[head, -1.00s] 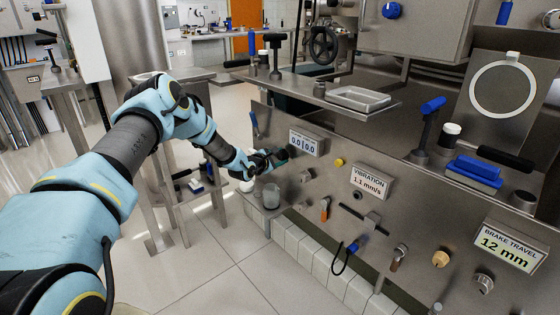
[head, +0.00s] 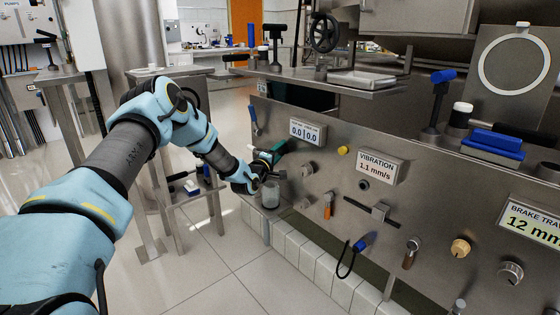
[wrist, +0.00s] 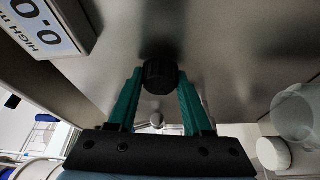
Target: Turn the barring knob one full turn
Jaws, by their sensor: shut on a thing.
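The barring knob, a black ribbed knob (wrist: 160,75), stands out from the steel panel. In the wrist view it sits between the tips of my gripper's two green fingers (wrist: 158,90), which are shut on it from both sides. In the head view my gripper (head: 277,151) is at the panel's left part, just below and left of a display (head: 307,132) reading 0.0 | 0.0. There the fingers largely hide the knob. No mark showing its turn angle can be made out.
A clear beaker (head: 271,193) is just below my gripper. A yellow button (head: 343,150), a vibration display (head: 376,167), an orange-handled lever (head: 328,205) and a tan knob (head: 460,248) lie farther right on the panel. A steel shelf (head: 290,78) overhangs above.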

